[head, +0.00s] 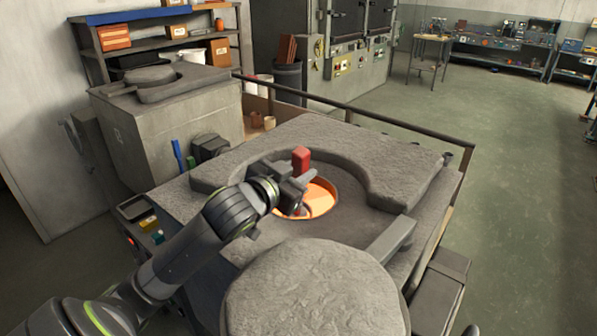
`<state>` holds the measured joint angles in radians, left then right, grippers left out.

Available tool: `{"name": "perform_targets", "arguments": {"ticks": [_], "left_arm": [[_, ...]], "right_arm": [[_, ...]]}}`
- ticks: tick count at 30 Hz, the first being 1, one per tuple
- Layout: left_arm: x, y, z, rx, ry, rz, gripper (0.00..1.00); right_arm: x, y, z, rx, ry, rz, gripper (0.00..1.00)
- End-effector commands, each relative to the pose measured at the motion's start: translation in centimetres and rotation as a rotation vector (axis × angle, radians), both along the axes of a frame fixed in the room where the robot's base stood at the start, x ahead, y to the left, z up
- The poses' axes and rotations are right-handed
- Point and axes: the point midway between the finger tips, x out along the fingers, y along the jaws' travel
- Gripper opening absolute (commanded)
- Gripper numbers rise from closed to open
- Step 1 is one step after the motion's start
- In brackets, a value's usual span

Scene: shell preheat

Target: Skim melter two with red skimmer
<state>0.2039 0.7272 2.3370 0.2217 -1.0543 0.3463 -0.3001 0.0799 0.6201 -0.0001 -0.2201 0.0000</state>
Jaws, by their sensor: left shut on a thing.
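The near melter (414,168) is a grey block with a round opening that shows glowing orange melt (318,197). Its thick round lid (312,290) lies off to the near side, clear of the opening. My left gripper (296,186) is over the opening, shut on the red skimmer (301,159). The skimmer's red handle end stands up above the jaws. Its lower part is mostly hidden by the gripper and the opening. I cannot tell which number this melter bears. My right gripper is not in view.
Another melter (165,120) stands behind at left with its lid on. A railing (400,125) runs along the far and right sides. A blue tool (177,152) and a green one (191,163) stand at the left edge. A small tray (135,208) is at left.

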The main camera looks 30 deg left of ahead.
Motion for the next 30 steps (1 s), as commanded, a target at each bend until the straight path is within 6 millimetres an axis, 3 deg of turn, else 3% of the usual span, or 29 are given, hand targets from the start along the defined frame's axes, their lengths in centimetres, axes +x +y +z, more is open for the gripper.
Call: {"name": "perform_targets", "arguments": {"ticks": [8, 30], "left_arm": [[0.0, 0.0, 3.1, 0.004, -0.006, -0.002, 0.03], [0.0, 0.0, 10.2, 0.002, -0.005, -0.001, 0.03]], "right_arm": [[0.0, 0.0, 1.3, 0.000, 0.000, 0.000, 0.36], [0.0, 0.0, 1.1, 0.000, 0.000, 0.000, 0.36]]}}
